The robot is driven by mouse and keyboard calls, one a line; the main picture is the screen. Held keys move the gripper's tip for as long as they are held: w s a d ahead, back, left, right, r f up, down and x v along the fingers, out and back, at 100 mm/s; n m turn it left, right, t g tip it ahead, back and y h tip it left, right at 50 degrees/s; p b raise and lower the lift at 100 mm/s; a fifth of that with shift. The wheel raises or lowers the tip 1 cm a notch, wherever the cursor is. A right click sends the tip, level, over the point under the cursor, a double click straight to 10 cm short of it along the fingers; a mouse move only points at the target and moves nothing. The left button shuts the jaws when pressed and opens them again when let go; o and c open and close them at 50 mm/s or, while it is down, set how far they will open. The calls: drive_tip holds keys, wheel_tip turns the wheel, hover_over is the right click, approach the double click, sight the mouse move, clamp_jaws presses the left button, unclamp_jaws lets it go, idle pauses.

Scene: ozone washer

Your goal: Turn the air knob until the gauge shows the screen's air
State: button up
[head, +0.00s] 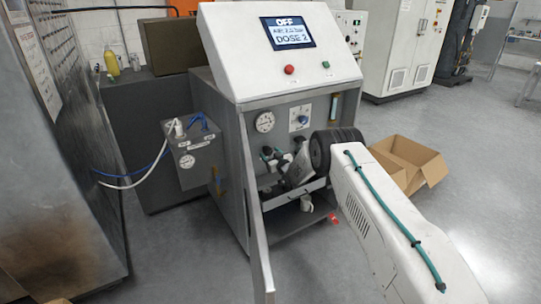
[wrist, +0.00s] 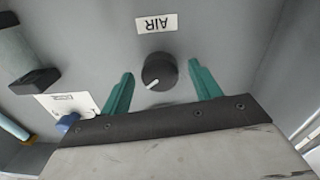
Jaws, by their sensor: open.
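The air knob (wrist: 160,71) is a round black knob with a white pointer line, on a grey panel beside an upside-down AIR label (wrist: 157,23) in the wrist view. My gripper (wrist: 161,80) has its green fingers apart, one on each side of the knob, with gaps showing. In the head view my gripper is low in the open cabinet and the knob is hard to make out. A round white gauge (head: 265,122) is on the panel; its needle is too small to read. The screen (head: 288,31) shows OFF, an air value of 2-point-something bar, blurred, and DOSE 2.
A blue knob on a white plate (head: 301,118) is on the same panel. An open cabinet door (head: 256,215) stands at the left front. A small box with another gauge (head: 190,162) hangs left.

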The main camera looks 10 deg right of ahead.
drive_tip(key=c, duration=1)
drive_tip(key=shift+m, duration=0.3)
drive_tip(key=m, duration=0.9)
drive_tip(key=shift+r+m, duration=0.1)
drive_tip(key=shift+m, duration=0.3)
drive_tip(key=m, duration=0.5)
drive_tip(key=shift+g, duration=0.3)
drive_tip(key=m, duration=0.5)
drive_tip(key=shift+m, duration=0.4)
